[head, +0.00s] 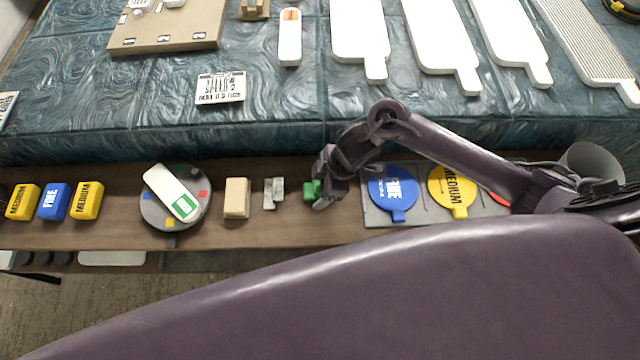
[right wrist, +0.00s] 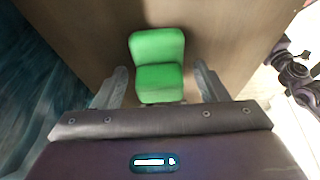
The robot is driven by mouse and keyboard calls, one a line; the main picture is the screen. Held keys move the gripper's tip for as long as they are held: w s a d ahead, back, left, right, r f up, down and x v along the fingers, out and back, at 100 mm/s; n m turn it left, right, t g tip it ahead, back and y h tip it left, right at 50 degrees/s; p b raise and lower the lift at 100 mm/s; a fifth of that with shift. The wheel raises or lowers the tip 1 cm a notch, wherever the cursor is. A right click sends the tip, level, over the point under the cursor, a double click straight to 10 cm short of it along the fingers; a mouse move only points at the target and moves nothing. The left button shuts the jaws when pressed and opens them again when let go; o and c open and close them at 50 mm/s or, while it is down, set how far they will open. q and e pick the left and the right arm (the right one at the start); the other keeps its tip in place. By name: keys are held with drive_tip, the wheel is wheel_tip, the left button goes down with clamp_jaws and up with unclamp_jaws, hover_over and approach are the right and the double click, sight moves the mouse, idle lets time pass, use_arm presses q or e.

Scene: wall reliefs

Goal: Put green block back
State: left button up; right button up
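The green block (head: 311,189) is on the wooden shelf, just left of the blue FINE disc, and my right gripper partly covers it in the head view. In the right wrist view the green block (right wrist: 158,66) shows a stepped shape and lies between my two fingers. My right gripper (right wrist: 164,88) is open, with a gap between each finger and the block. In the head view my right gripper (head: 326,188) is at the block, its arm reaching in from the right. My left gripper is not in view.
Left of the block are a small grey block (head: 274,193), a beige block (head: 237,198) and a round grey tray (head: 153,211) bearing a white-and-green piece. A grey rack (head: 376,217) with blue and yellow discs is to the right. The textured blue wall rises behind.

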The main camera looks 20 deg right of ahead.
drive_tip(key=shift+r, duration=0.25)
drive_tip(key=p+v, duration=0.1)
drive_tip(key=v, duration=1.1)
drive_tip(key=shift+p, duration=0.35)
drive_tip(key=shift+f, duration=0.1)
